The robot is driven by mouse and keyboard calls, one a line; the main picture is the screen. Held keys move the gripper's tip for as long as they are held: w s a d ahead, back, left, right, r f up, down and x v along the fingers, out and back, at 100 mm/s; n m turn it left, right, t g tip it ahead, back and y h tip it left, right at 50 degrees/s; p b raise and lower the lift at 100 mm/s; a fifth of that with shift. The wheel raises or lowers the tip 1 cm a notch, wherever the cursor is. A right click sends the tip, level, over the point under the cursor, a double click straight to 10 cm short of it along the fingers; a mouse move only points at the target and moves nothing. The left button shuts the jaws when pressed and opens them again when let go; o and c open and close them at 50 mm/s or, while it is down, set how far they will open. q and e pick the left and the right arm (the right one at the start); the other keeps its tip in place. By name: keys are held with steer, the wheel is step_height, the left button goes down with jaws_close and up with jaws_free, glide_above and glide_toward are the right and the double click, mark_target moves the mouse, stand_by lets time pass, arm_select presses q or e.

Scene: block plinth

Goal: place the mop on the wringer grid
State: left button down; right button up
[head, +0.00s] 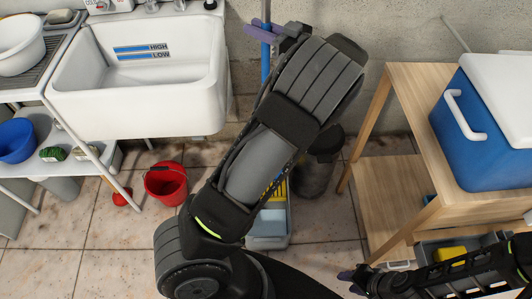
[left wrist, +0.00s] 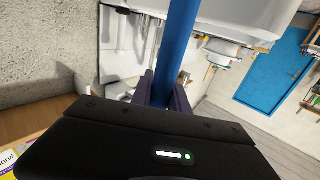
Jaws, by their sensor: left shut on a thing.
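The mop's blue handle (head: 265,66) stands roughly upright behind my left arm. My left gripper (head: 264,31) is shut on it high up, with its purple fingers around the pole. In the left wrist view the handle (left wrist: 179,45) runs up from between the fingers (left wrist: 164,92). The mop's head is hidden. A yellow wringer grid (head: 281,190) shows partly past my left forearm, on a pale blue-grey bucket (head: 268,229) on the floor. My right gripper (head: 351,283) is low at the right, its fingertips apart and empty.
A white sink (head: 140,95) stands at the left, with a red bucket (head: 166,184) on the floor below. A wooden table (head: 410,105) at the right bears a blue cooler (head: 485,125). A dark bin-like object (head: 318,175) stands behind the mop bucket. Tiles between are clear.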

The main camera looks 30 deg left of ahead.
arm_select(q)
steer(key=shift+f, duration=0.5)
arm_select(e)
steer(key=shift+f, duration=0.6)
arm_select(q)
step_height(320, 180, down, 6)
steer(key=b, duration=0.1)
arm_select(e)
steer(key=shift+f, duration=0.25)
arm_select(q)
steer(key=shift+f, duration=0.1)
step_height(320, 180, down, 4)
steer(key=shift+r, duration=0.1)
arm_select(e)
steer(key=shift+f, duration=0.2)
